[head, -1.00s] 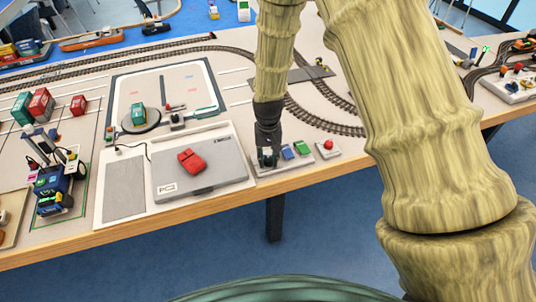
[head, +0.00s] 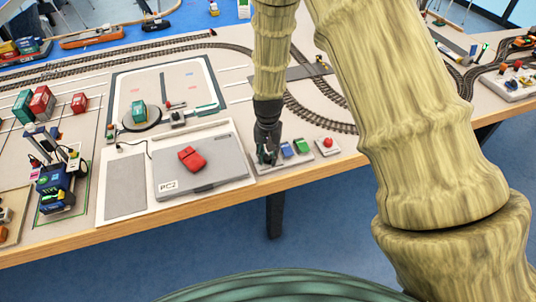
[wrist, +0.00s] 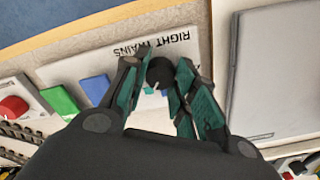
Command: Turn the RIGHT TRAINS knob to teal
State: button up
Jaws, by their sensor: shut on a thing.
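The RIGHT TRAINS knob (wrist: 160,72) is a round black knob with a small white mark, on a pale panel (wrist: 122,50). The RIGHT TRAINS lettering (wrist: 168,46) is beside it in the wrist view. My gripper (wrist: 158,80) has its teal-padded fingers on either side of the knob and is shut on it. A small patch of blue or teal shows by the knob's near side, partly hidden by the fingers. In the head view my gripper (head: 268,160) is low over the left end of the panel and hides the knob.
On the same panel are a blue block (head: 287,150) and a green block (head: 301,146). A red button (head: 328,142) sits to their right. A grey laptop-like case (head: 215,178) with a red object on it is close on the left. The table's front edge is near.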

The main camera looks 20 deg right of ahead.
aim_at(268, 157)
jog(key=o, duration=1)
jog(key=shift+o, duration=0.2)
notch_tip(268, 157, up, 12)
dwell(0.4)
